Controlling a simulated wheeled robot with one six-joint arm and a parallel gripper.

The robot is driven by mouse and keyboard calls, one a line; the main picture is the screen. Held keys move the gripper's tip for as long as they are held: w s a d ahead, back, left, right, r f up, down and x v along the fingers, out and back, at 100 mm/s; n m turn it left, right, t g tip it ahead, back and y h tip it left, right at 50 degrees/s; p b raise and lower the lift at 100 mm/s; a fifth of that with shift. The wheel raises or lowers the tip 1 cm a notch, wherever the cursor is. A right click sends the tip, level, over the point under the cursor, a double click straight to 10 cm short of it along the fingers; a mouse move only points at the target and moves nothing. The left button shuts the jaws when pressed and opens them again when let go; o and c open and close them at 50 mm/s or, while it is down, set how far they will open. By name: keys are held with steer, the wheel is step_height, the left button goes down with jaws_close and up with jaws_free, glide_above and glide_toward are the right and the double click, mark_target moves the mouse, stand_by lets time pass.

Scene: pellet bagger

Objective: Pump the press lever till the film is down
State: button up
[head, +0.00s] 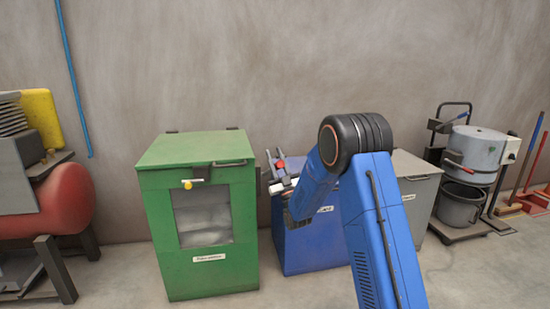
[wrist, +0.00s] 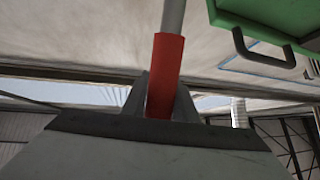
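The press lever shows in the wrist view as a grey rod with a red grip (wrist: 165,75). The two dark fingers of my gripper (wrist: 161,100) flank the red grip with no clear gap on either side, so they look shut on it. In the head view my blue arm reaches to the top of a blue cabinet (head: 300,250), where a small red part is seen by the arm's end; details there are too small to tell. The green cabinet (head: 160,230) has a window (head: 203,217) with pale, crumpled material behind it.
The green cabinet's handle (wrist: 262,50) is close by in the wrist view. A grey cabinet (head: 420,190) stands right of the arm, then a grey drum machine (head: 475,150) on a trolley and brooms. A red tank (head: 65,200) is at left. The front floor is clear.

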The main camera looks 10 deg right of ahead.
steer(key=shift+o, duration=1.4)
steer(key=v, duration=0.7)
steer(key=shift+f, duration=0.25)
steer(key=shift+s+d, duration=0.1)
